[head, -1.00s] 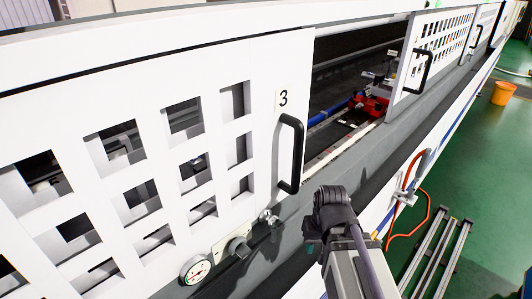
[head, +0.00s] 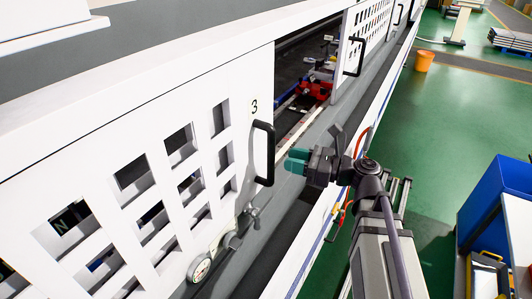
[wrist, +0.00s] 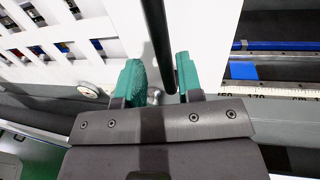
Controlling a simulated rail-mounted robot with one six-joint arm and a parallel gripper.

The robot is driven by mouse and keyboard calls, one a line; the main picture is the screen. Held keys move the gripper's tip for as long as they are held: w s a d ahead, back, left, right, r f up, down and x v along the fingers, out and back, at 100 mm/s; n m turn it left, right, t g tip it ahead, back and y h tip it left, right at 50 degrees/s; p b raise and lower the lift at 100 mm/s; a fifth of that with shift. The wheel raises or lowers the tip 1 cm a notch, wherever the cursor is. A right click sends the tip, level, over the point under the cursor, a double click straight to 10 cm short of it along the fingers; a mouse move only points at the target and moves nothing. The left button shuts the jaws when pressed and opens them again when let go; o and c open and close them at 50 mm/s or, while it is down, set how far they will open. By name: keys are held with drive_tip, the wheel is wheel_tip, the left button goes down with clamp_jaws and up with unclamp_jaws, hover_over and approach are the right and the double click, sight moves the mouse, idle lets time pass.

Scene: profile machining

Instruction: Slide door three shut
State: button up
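Door three (head: 240,88) is a white panel with square cutouts and a "3" label, at the left in the head view. A dark opening (head: 296,62) shows between its right edge and the neighbouring door (head: 352,32). Its black bar handle (head: 268,155) is upright near that edge. My gripper (head: 293,160) is just right of the handle, its green fingers pointing at it. In the wrist view the fingers (wrist: 162,80) are spread, with the handle (wrist: 157,40) appearing between them, nearer the right finger. I see no firm contact.
Red and blue machine parts (head: 314,90) show inside the opening. Dials and knobs (head: 202,268) sit below the door. A red hose (head: 362,140) is near my arm.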

drive_tip(key=x, duration=0.8)
drive_tip(key=shift+a+f, duration=0.1)
clamp_jaws()
